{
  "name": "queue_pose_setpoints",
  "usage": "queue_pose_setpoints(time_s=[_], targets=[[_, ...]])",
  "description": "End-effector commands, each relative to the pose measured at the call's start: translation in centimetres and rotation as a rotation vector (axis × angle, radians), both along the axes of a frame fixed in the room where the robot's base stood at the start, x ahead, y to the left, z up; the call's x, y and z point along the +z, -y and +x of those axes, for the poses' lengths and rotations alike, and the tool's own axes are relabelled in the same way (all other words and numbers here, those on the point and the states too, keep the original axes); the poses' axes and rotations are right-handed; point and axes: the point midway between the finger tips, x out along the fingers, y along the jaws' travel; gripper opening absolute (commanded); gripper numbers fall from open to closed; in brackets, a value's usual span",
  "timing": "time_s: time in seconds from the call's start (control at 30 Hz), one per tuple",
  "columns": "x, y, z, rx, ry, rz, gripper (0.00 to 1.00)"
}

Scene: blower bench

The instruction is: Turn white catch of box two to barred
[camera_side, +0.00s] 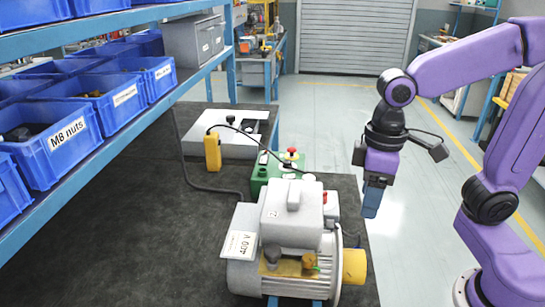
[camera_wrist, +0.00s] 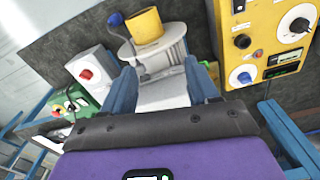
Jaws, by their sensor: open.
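In the wrist view a yellow box (camera_wrist: 265,50) stands at the upper right. I cannot read which box is box two, nor the catch positions. My gripper (camera_wrist: 160,68) is open and empty, its two blue fingers apart. In the side view my gripper (camera_side: 371,204) hangs in the air right of the blower, touching nothing. The yellow box is not seen in the side view.
A blower motor (camera_side: 285,270) with a yellow end and a 400 V tag stands at the bench front. Behind it are a green box (camera_side: 264,174) with a red button, a yellow pendant (camera_side: 212,152) and a grey plate (camera_side: 228,146). Blue bins (camera_side: 95,100) fill the left shelf.

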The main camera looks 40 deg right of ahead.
Motion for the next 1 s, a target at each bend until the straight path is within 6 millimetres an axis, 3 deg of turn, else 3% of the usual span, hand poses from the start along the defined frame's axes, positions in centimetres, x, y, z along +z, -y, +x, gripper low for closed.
queue_pose_setpoints(time_s=[0.6,1.0], targets=[[-3.5,2.4,-7.0,0.337,0.007,0.003,0.59],[-4.8,3.6,-9.7,0.474,0.01,0.005,0.59]])
